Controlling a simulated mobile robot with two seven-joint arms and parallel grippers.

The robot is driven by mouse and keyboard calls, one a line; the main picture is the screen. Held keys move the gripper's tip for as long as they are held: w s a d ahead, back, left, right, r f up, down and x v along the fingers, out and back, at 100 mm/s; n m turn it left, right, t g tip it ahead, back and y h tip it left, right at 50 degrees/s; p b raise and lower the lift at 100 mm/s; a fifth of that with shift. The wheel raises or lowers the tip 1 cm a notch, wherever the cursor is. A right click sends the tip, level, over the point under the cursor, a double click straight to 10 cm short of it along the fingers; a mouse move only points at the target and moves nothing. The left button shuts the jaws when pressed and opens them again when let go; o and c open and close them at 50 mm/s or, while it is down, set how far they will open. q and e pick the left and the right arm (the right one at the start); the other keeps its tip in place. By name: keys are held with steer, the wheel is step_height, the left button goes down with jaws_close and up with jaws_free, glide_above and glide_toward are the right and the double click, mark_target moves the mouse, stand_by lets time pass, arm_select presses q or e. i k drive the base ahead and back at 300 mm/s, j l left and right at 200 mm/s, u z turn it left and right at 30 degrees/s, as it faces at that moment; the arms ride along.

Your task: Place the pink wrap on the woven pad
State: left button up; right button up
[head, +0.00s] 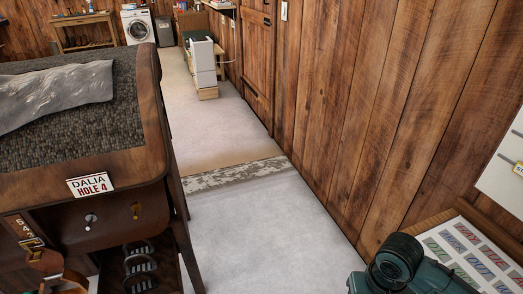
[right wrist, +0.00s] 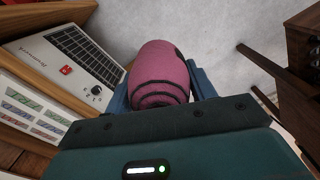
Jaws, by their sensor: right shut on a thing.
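The pink wrap (right wrist: 160,66) is a rolled bundle with dark edge lines, seen in the right wrist view. My right gripper (right wrist: 163,88) is shut on it, with a blue finger on each side. The wrap is held above the pale floor and does not show in the head view. A dark grey, woven-looking pad (head: 110,122) covers the top of the wooden stand at the left of the head view. A crumpled grey cloth lies across part of it. My left gripper is in neither view.
The wooden stand (head: 140,178) carries a "DALIA HOLE 4" sign (head: 90,187). A grey panelled device (right wrist: 75,52) and a card of coloured patterns (head: 470,255) are close on the right arm's side. A plank wall (head: 370,100) bounds the right. The floor (head: 240,235) between is clear.

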mark_target(64, 61)
steer(key=i+l, duration=0.2)
steer(key=i, duration=0.4)
steer(key=i+l, duration=0.15)
steer(key=i, duration=0.45)
steer(key=i+u, duration=0.25)
steer(key=i, duration=0.4)
steer(key=i+l+u, duration=0.2)
steer(key=i, duration=0.4)
steer(key=i+l+u, duration=0.1)
steer(key=u, duration=0.45)
steer(key=i+l+u, duration=0.1)
steer(key=u, duration=0.45)
steer(key=l+u, duration=0.3)
steer(key=u, duration=0.25)
steer(key=i+l+u, duration=0.1)
steer(key=l+u, duration=0.15)
steer(key=u, duration=0.25)
steer(key=l+u, duration=0.2)
steer(key=u, duration=0.35)
steer(key=k+l+u, duration=0.1)
steer(key=u, duration=0.45)
steer(key=k+l+u, duration=0.1)
steer(key=l+u, duration=0.15)
steer(key=u, duration=0.3)
steer(key=k+l+u, duration=0.1)
steer(key=u, duration=0.45)
